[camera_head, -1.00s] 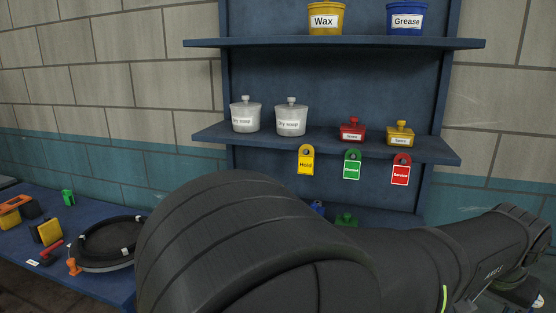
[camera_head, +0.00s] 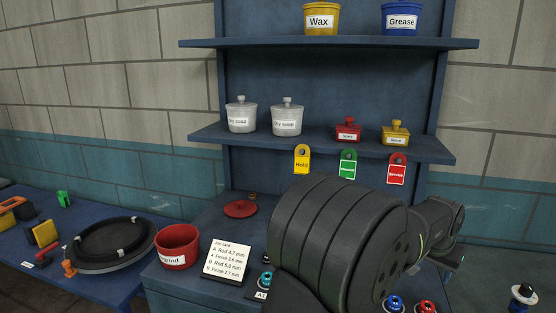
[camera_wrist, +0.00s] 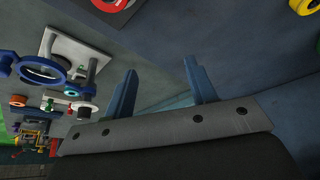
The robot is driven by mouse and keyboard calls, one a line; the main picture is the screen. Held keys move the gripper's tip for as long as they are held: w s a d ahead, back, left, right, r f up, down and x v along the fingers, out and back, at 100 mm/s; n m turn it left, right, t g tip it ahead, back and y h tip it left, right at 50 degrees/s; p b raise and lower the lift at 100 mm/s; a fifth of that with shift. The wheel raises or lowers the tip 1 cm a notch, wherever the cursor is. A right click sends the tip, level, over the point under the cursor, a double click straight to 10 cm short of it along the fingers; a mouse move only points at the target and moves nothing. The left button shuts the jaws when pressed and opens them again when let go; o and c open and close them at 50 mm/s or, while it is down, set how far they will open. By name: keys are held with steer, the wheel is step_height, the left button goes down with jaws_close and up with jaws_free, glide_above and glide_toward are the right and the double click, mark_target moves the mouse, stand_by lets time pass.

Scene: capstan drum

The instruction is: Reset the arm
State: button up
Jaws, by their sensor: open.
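My gripper (camera_wrist: 157,90) shows in the wrist view with its two blue fingers apart and nothing between them. It is open. In the head view, my dark ribbed arm fills the lower right and its gripper end is out of sight. It hides part of the bench behind it.
A blue shelf (camera_head: 330,145) holds pots, with yellow, green and red tags hanging below. A red pot (camera_head: 176,246), a text card (camera_head: 229,261) and a red lid (camera_head: 240,208) are on the bench. A black ring tray (camera_head: 112,242) lies left. Blue-ringed hardware (camera_wrist: 40,70) shows left in the wrist view.

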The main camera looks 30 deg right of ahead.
steer(key=shift+w+d+f, duration=0.1)
steer(key=shift+w+f, duration=0.1)
steer(key=shift+f, duration=0.5)
steer(key=shift+w+f, duration=0.25)
steer(key=shift+f, duration=0.45)
steer(key=shift+w+d+f, duration=0.1)
steer(key=shift+w+f, duration=0.1)
steer(key=shift+f, duration=0.5)
steer(key=shift+r, duration=0.55)
steer(key=r, duration=0.1)
steer(key=s+r, duration=0.2)
steer(key=shift+a+r, duration=0.25)
steer(key=shift+r, duration=0.1)
steer(key=s+a+r, duration=0.5)
steer(key=s+r, duration=0.1)
steer(key=s, duration=0.5)
steer(key=shift+s+a, duration=0.15)
steer(key=shift+s, duration=0.15)
steer(key=shift+r, duration=0.1)
